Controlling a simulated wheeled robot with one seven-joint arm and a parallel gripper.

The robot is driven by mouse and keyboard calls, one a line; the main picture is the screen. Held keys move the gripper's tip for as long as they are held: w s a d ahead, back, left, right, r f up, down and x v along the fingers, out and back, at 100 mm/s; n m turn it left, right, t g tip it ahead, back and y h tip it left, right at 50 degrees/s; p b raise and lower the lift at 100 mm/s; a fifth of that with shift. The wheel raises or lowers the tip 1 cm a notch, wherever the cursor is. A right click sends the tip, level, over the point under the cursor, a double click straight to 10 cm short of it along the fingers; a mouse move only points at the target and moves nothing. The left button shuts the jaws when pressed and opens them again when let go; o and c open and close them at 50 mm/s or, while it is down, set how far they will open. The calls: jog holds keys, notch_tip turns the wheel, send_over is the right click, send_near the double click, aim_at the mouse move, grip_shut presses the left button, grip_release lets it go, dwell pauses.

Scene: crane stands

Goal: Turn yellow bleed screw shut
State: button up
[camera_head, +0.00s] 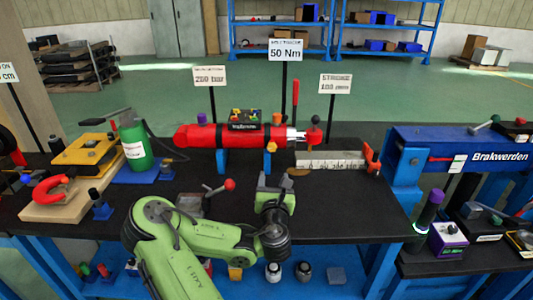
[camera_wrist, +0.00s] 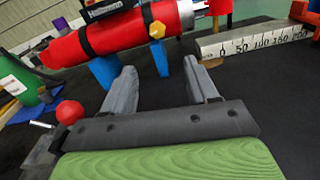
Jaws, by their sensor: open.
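The yellow bleed screw (camera_head: 271,147) is a small hex head on the front of the red cylinder (camera_head: 200,136), near its right end. In the wrist view the yellow bleed screw (camera_wrist: 157,30) shows beyond my fingertips, roughly in line with the gap between them. My gripper (camera_head: 275,180) is over the black bench in front of the cylinder, below and short of the screw. In the wrist view my gripper (camera_wrist: 160,68) has its two grey fingers wide apart with nothing between them. The fingers do not touch the screw.
Blue supports (camera_head: 229,161) carry the cylinder. A lever with a red ball (camera_head: 230,184) stands left of my gripper. A marked ruler block (camera_head: 330,160) lies to the right. A green bottle (camera_head: 134,145) stands left. The right front of the bench is clear.

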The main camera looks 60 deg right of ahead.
aim_at(272, 149)
jog(key=p+x, duration=0.4)
jog(key=r+p+x, duration=0.1)
jog(key=p+x, duration=0.7)
jog(key=shift+w+d+r+p, duration=0.15)
jog(key=shift+w+p, duration=0.15)
jog(key=shift+p, duration=0.1)
jog(key=shift+w+d+f+p, duration=0.3)
jog(key=shift+d+p, duration=0.25)
jog(key=shift+d, duration=0.1)
jog(key=c, duration=1.1)
